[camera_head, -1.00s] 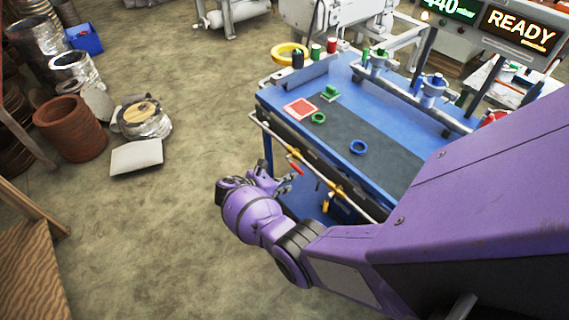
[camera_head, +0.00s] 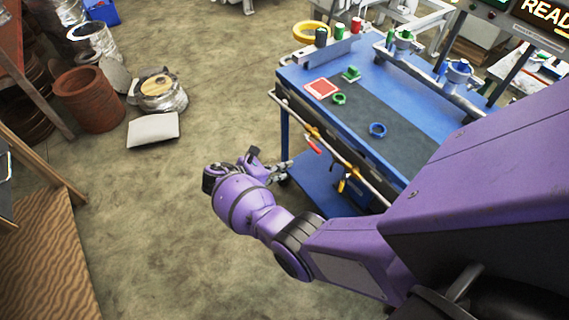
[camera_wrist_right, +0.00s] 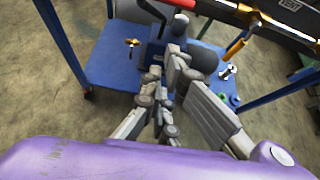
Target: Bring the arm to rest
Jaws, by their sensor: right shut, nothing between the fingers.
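My purple right arm comes in from the right of the head view and bends at the elbow. Its right gripper (camera_head: 283,172) is beside the front left corner of the blue workbench (camera_head: 400,72), lower than its top and over open floor. In the right wrist view the right gripper (camera_wrist_right: 165,88) has its grey fingers together with nothing held between them. It points toward the bench's blue lower shelf (camera_wrist_right: 112,50). My left gripper is not in either view.
Floor between is clear.

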